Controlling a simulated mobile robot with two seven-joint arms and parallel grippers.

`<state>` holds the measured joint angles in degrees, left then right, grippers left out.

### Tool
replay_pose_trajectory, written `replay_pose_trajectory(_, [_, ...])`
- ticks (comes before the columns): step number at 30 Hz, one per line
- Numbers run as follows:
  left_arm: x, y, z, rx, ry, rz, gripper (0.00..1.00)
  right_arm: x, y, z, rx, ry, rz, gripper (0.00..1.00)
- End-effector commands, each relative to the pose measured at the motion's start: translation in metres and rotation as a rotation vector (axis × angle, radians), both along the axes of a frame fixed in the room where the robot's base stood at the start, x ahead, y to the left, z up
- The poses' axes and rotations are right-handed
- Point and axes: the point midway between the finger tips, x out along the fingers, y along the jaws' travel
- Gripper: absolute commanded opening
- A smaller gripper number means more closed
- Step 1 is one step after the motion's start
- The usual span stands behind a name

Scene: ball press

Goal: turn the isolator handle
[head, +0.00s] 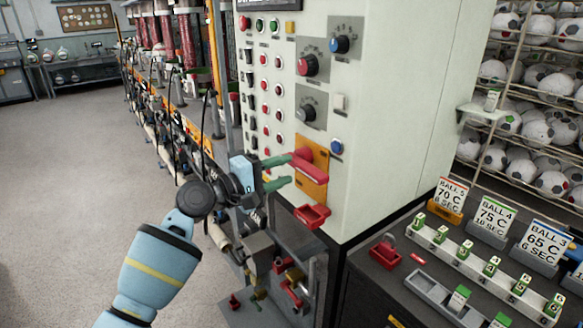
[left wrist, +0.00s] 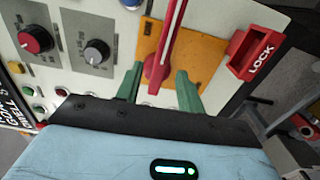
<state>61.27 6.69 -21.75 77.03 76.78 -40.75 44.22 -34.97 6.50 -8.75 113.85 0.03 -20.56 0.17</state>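The red isolator handle (head: 310,169) sits on an orange-yellow plate (head: 318,153) low on the white cabinet's front. In the left wrist view the handle (left wrist: 172,42) runs from its rounded hub up toward the picture's top, slightly slanted. My left gripper (head: 288,169) has green fingers, spread apart and pointing at the plate. In the left wrist view the fingers (left wrist: 158,86) stand on either side of the hub end, with gaps visible; I see no clear contact. My right gripper is not in view.
A red tray marked LOCK (left wrist: 254,52) hangs beside the plate; it also shows below the handle in the head view (head: 313,215). Knobs and buttons (head: 307,66) cover the panel above. A dark bench (head: 365,290) with a red padlock (head: 386,252) stands right. Open floor lies left.

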Motion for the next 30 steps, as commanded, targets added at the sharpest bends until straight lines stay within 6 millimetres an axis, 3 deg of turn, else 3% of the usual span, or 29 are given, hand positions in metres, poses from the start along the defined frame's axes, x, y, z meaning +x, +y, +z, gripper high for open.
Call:
replay_pose_trajectory(9, [-0.021, 0.028, -0.001, 0.002, 0.001, -0.001, 0.38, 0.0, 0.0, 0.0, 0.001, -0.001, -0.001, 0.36])
replay_pose_trajectory(22, [-0.024, 0.031, -0.004, 0.005, 0.002, 0.002, 0.38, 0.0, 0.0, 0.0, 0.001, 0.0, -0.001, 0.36])
replay_pose_trajectory(26, [-0.029, 0.034, -0.032, 0.043, 0.0, 0.03, 0.38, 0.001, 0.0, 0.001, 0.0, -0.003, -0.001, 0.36])
replay_pose_trajectory(30, [-0.047, 0.043, -0.096, 0.147, -0.012, 0.095, 0.38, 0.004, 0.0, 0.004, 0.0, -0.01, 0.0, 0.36])
